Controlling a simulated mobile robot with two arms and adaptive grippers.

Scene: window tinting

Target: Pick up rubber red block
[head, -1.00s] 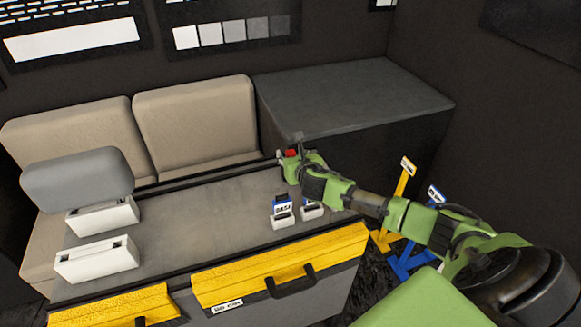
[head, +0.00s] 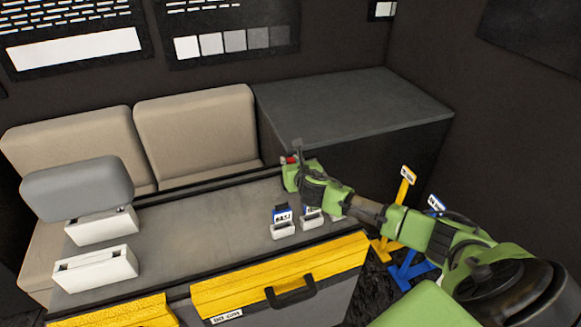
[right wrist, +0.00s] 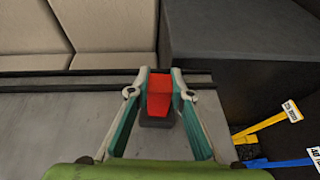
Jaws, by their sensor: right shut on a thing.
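The rubber red block (right wrist: 159,98) is between the two fingers of my right gripper (right wrist: 160,88) in the right wrist view. The fingers are shut on its sides, and a dark grey part shows below the red. In the head view a small bit of the red block (head: 288,160) shows at the tip of my right gripper (head: 293,158), near the far right end of the grey bench top (head: 200,222). The rest of it is hidden by the gripper. I cannot tell how far it is above the top. My left gripper is not in view.
Two small card holders (head: 283,229) stand near the bench's front right. White boxes (head: 96,268) and a grey cushion (head: 78,188) are at left. A dark cabinet (head: 350,105) is behind right. Yellow (head: 402,198) and blue (head: 412,268) stands are on the right. The bench's middle is clear.

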